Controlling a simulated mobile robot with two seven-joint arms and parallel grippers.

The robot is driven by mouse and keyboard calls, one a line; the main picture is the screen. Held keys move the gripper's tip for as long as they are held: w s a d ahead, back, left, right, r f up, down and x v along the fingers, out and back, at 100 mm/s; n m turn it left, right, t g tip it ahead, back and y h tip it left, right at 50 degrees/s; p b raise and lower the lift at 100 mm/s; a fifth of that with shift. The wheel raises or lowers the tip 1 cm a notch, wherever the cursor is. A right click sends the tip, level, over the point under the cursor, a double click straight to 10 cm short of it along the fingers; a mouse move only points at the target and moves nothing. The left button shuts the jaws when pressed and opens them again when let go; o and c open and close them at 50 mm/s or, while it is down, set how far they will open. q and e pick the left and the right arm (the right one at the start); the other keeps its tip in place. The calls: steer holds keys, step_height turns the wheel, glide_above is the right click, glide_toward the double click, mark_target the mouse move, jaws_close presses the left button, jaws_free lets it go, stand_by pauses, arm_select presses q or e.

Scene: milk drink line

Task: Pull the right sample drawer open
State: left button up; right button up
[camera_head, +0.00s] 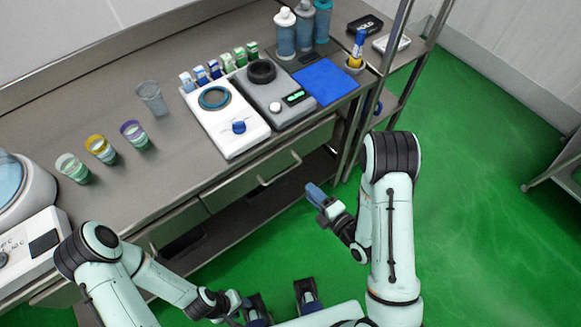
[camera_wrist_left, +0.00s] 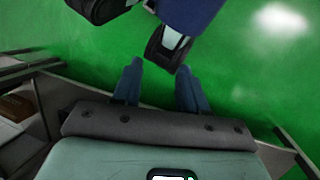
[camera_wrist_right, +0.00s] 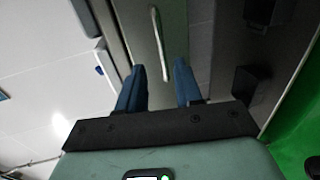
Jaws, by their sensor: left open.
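The right sample drawer (camera_head: 262,181) is a grey metal front under the worktop, with a pale bar handle (camera_head: 280,169). It looks closed, flush with the bench. My right gripper (camera_head: 314,190) is in front of it, to the right of and a little below the handle in the head view. In the right wrist view the handle (camera_wrist_right: 160,44) lies beyond and between the fingertips, apart from them; my right gripper (camera_wrist_right: 157,72) is open and empty. My left gripper (camera_wrist_left: 160,76) is open and empty, low over the green floor, away from the drawers.
A left drawer (camera_head: 178,223) is beside the right one, partly hidden by my arm. The worktop above holds a white scale (camera_head: 225,135), a grey device (camera_head: 270,108), several cups and a blue mat (camera_head: 325,82). A rack post (camera_head: 353,150) stands right of the drawer. The floor in front is clear.

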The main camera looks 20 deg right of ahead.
mark_target(289, 169)
arm_select(q)
steer(key=w+f+t+b, duration=0.1)
steer(key=w+f+b, duration=0.1)
steer(key=f+b, duration=0.3)
steer(key=w+a+f+t+b, duration=0.1)
steer(key=w+f+b, duration=0.1)
steer(key=f+b, duration=0.4)
steer(key=shift+w+a+f+y, duration=0.15)
steer(key=shift+w+a+y, duration=0.15)
steer(key=shift+y, duration=0.1)
arm_select(e)
steer(key=shift+x, duration=6.25)
jaws_close()
